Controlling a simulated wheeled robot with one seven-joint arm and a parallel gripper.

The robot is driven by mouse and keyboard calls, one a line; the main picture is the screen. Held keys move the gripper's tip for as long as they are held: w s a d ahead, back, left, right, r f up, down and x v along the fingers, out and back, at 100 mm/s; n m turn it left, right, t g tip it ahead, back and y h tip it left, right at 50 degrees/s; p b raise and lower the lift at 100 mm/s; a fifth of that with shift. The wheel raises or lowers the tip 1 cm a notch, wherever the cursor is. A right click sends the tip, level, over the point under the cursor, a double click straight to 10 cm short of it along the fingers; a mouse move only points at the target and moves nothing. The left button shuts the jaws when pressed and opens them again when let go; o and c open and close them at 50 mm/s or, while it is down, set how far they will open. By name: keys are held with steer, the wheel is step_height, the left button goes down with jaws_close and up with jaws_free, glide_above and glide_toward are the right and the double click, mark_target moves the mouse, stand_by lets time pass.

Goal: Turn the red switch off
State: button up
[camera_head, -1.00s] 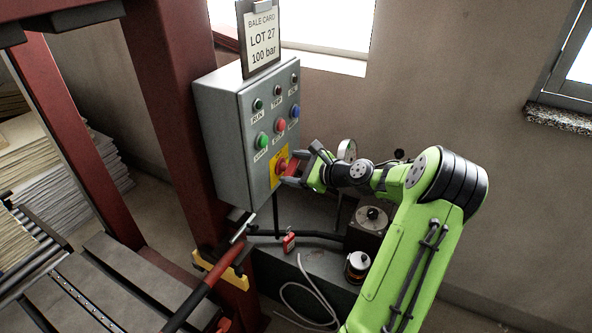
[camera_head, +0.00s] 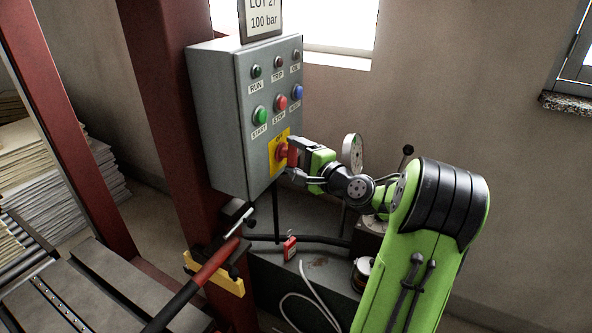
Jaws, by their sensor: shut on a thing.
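The red switch (camera_head: 283,154) is a rotary handle on a yellow plate (camera_head: 273,158), low on the front of the grey control box (camera_head: 216,140). My gripper (camera_head: 291,157) is at the switch from the right, its fingers shut on the red handle. The fingers and the gripper body hide part of the handle, so its exact angle is hard to tell.
Above the switch are green, red and blue buttons (camera_head: 297,91) and small lamps. A red padlock (camera_head: 290,248) is below the box.

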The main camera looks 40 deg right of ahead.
steer(key=shift+a+f+n+t+b, duration=0.1)
steer(key=shift+f+n+t+b, duration=0.25)
steer(key=shift+n+b, duration=0.65)
steer(key=shift+r+b, duration=0.15)
steer(key=shift+b, duration=0.25)
steer(key=o, duration=1.1)
steer(key=shift+c, duration=0.2)
steer(key=shift+s, duration=0.15)
steer(key=s, duration=1.5)
steer(key=shift+s+a, duration=0.3)
steer(key=shift+a, duration=0.1)
